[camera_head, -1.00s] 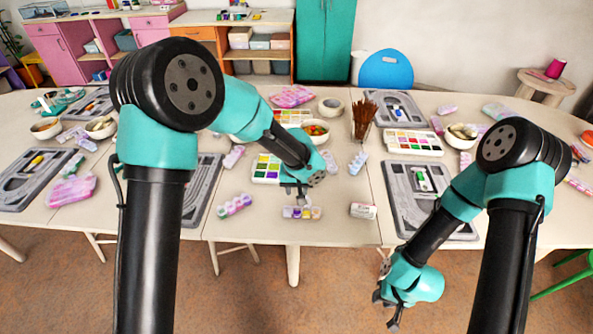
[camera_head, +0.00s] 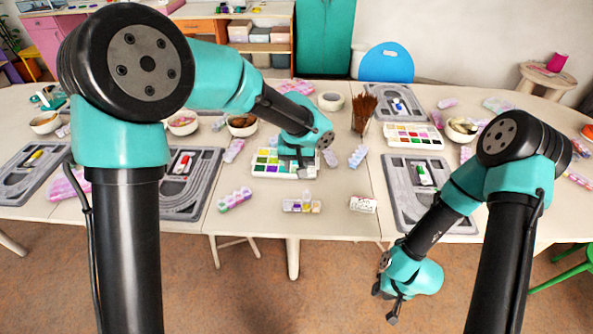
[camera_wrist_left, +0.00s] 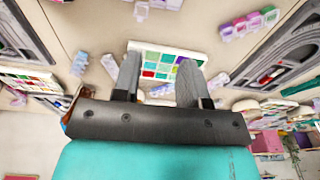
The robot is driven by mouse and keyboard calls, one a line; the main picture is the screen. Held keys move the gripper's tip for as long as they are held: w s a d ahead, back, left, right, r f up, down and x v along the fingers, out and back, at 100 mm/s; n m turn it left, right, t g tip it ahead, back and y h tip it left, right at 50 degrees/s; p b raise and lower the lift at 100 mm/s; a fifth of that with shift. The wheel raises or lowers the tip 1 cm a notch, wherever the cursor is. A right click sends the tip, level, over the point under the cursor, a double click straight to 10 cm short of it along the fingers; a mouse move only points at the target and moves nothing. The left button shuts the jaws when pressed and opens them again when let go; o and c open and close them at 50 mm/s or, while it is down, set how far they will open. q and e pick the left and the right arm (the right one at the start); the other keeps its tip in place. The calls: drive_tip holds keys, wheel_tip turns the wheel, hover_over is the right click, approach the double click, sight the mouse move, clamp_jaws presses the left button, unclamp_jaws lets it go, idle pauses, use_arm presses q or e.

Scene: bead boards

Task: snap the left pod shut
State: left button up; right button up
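A clear bead box (camera_head: 302,206) with several small pods, some holding purple and yellow beads, lies near the front table edge. A small clear flap seems to stand up at its back side. Part of the box shows at the top of the left wrist view (camera_wrist_left: 160,4), with the flap sticking out from it. The beads' pods are too small to tell which lids are shut. My left gripper (camera_wrist_left: 157,78) is open and empty, its two fingers apart above the paint palette, behind the box in the head view (camera_head: 303,172). My right gripper (camera_head: 389,303) hangs low before the table; its opening is unclear.
The paint palette (camera_head: 262,170) lies under my left gripper. A coloured bead box (camera_head: 236,200) is to the left, a white eraser-like block (camera_head: 363,204) to the right. Grey track boards (camera_head: 190,200) (camera_head: 443,215) flank this area. A brush cup (camera_head: 362,122) stands behind.

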use_arm(q)
drive_tip(key=w+a+f+n+g, duration=0.1)
drive_tip(key=w+g, duration=0.4)
drive_tip(key=w, duration=0.4)
drive_tip(key=shift+w+a+f+n+g+h, duration=0.15)
drive_tip(key=shift+n+g+h, duration=0.15)
drive_tip(key=shift+g+h, duration=0.1)
drive_tip(key=shift+f, duration=0.1)
drive_tip(key=x, duration=1.7)
drive_tip(key=shift+f, duration=0.15)
drive_tip(key=shift+c, duration=0.2)
clamp_jaws()
drive_tip(key=shift+o, duration=0.2)
unclamp_jaws()
